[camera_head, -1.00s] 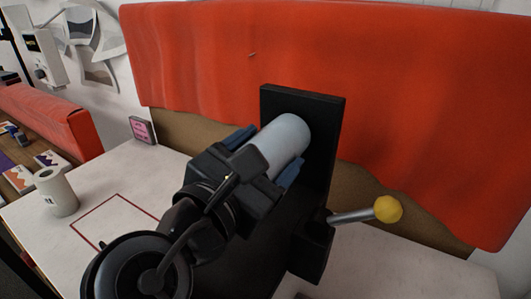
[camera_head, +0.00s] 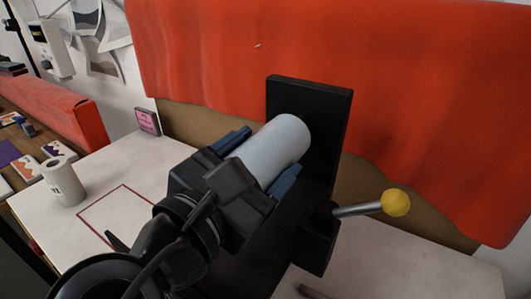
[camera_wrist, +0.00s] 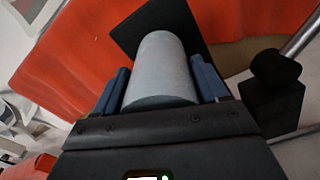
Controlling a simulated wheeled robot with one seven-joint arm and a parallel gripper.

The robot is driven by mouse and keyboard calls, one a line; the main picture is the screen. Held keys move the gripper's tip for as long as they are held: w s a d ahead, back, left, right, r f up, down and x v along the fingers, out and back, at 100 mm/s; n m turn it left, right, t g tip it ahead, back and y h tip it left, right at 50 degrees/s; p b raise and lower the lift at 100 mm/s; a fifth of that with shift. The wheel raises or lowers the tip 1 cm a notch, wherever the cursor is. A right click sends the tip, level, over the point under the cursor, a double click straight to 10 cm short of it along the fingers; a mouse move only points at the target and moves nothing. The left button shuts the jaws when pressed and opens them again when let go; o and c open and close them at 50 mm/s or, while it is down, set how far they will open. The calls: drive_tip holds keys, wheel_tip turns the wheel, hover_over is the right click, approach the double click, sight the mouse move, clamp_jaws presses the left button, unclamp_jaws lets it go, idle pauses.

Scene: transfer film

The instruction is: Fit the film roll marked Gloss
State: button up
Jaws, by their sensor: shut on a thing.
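A pale blue-grey film roll (camera_head: 285,137) is held between the blue fingers of my gripper (camera_head: 274,146), which is shut on it. Its far end is right in front of the black upright plate (camera_head: 325,115) of the machine. Whether it touches the plate or sits on a spindle is hidden. In the wrist view the roll (camera_wrist: 160,75) lies lengthwise between both fingers, pointing at the plate (camera_wrist: 128,35). No marking shows on it. A second, white roll (camera_head: 68,185) with small dark lettering, too small to read, stands upright on the table at the left.
A lever with a yellow knob (camera_head: 396,203) sticks out right of the black machine. A red outlined square (camera_head: 118,213) is on the white table. A small pink sign (camera_head: 148,122) stands at its back edge. A red cloth-like panel (camera_head: 430,100) rises behind.

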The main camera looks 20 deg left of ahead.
drive_tip(key=s+a, duration=0.1)
drive_tip(key=s, duration=0.6)
idle(1.4)
drive_tip(key=shift+w+d, duration=0.25)
drive_tip(key=shift+w, duration=1.35)
drive_tip(key=shift+w+d, duration=0.2)
drive_tip(key=shift+w, duration=1.45)
drive_tip(key=shift+w+d, duration=0.25)
drive_tip(key=shift+w, duration=1.35)
idle(1.1)
